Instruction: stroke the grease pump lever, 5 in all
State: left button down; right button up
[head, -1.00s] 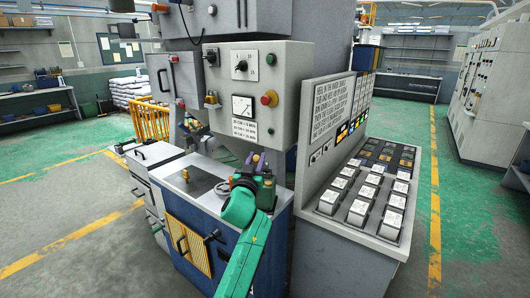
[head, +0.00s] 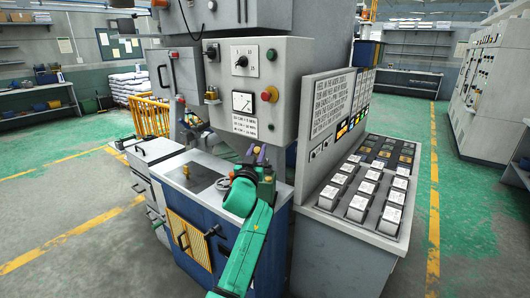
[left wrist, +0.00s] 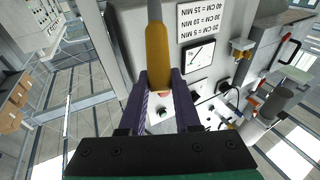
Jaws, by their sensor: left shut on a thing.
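The grease pump lever shows in the left wrist view as a yellow-orange grip (left wrist: 157,50) on a grey rod. My left gripper (left wrist: 160,82) has its two dark purple fingers shut on this grip, one on each side. In the head view my left gripper (head: 258,154) is above the right end of the worktop, in front of the grey control box. The lever's pivot and the pump body are hidden behind my gripper and green arm. My right gripper is in neither view.
The grey control box (head: 285,125) with a gauge (head: 242,103) and red button (head: 270,94) hangs just behind and above my gripper. A sloped console (head: 330,225) with several white square blocks stands close on the right. A brass fitting (head: 186,171) stands on the worktop (head: 205,190).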

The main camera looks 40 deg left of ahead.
pick_arm(q)
jog(key=shift+s+d+f+b, duration=0.15)
jog(key=shift+s+f+b, duration=0.15)
jog(key=shift+f, duration=0.25)
jog(key=shift+s+d+f+b, duration=0.2)
jog(key=shift+s+f, duration=0.15)
jog(key=shift+f, duration=0.25)
jog(key=shift+s+d+f+b, duration=0.2)
jog(key=shift+s+f, duration=0.15)
jog(key=shift+f, duration=0.2)
jog(key=shift+a, duration=0.1)
jog(key=shift+w+a+r+p, duration=0.15)
jog(key=shift+w+r+p, duration=0.2)
jog(key=shift+r, duration=0.2)
jog(key=shift+w+a+r+p, duration=0.1)
jog(key=shift+w+r+p, duration=0.1)
jog(key=shift+r+p, duration=0.25)
jog(key=shift+w+r, duration=0.15)
jog(key=shift+w, duration=0.05)
jog(key=shift+a, duration=0.1)
